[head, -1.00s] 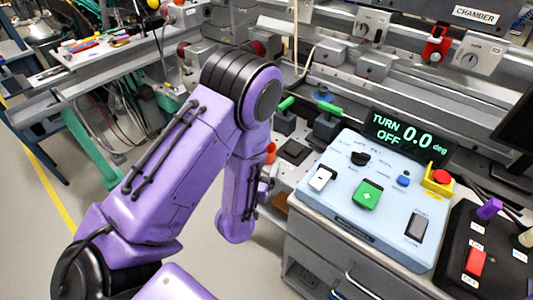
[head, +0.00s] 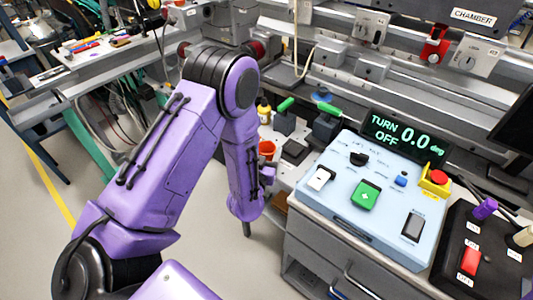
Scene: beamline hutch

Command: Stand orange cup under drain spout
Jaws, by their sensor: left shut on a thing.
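The orange cup (head: 267,148) shows just right of my purple left forearm, at the near edge of the grey bench. The forearm covers its left side. My left gripper (head: 267,174) is mostly hidden behind the forearm, below the cup. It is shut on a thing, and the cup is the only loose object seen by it. The contact itself is hidden, and I cannot tell whether the cup touches the bench. I cannot make out the drain spout. My right gripper is out of view.
A light-blue control panel (head: 345,213) reading "TURN OFF 0.0 deg" stands on a grey cabinet to the right. Green-handled valves (head: 328,122) and a yellow bottle (head: 264,111) are behind the cup. A black switch box (head: 490,235) is far right. Floor at lower left is open.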

